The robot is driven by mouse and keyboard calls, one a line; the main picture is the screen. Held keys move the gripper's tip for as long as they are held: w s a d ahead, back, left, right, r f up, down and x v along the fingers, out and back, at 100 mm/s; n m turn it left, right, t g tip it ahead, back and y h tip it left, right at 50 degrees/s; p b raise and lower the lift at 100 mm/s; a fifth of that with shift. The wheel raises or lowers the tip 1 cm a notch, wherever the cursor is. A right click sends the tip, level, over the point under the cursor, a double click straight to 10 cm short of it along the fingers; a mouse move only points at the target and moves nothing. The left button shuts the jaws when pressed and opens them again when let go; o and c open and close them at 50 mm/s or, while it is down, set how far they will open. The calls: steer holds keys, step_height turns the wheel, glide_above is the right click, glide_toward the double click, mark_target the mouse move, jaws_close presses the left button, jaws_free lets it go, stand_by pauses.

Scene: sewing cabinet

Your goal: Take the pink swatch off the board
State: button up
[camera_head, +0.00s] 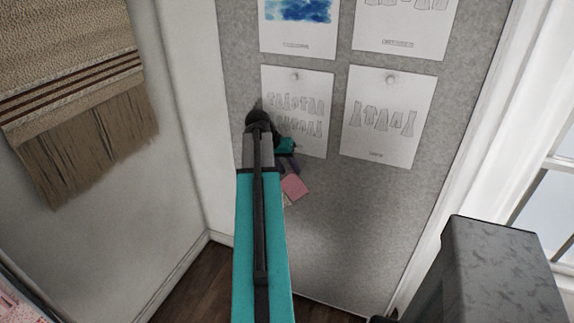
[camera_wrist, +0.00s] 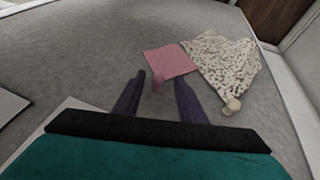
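The pink swatch (camera_wrist: 172,60) lies flat against the grey board (camera_wrist: 80,50) in the wrist view, just beyond my fingertips. A small pink piece at its near edge sits between the fingers; I cannot tell if it is a pin or a fold. My gripper (camera_wrist: 160,78) is open, with its two dark purple fingers apart and nothing clamped. In the head view the pink swatch (camera_head: 294,187) shows just below my gripper (camera_head: 291,166), and my arm hides what lies to its left.
A cream speckled swatch (camera_wrist: 218,60) with a pale round pin (camera_wrist: 232,105) adjoins the pink one. Pinned paper sheets (camera_head: 388,118) hang higher on the board. A fringed woven hanging (camera_head: 75,95) is on the left wall. Bare board lies below and right of the swatches.

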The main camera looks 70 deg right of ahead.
jaws_close()
steer(key=shift+s+a, duration=0.15)
steer(key=shift+a, duration=0.65)
steer(key=shift+a, duration=0.85)
stand_by(0.7)
steer(key=a+p, duration=0.1)
steer(key=a, duration=0.8)
steer(key=shift+a+p, duration=0.3)
steer(key=shift+a, duration=0.1)
stand_by(0.4)
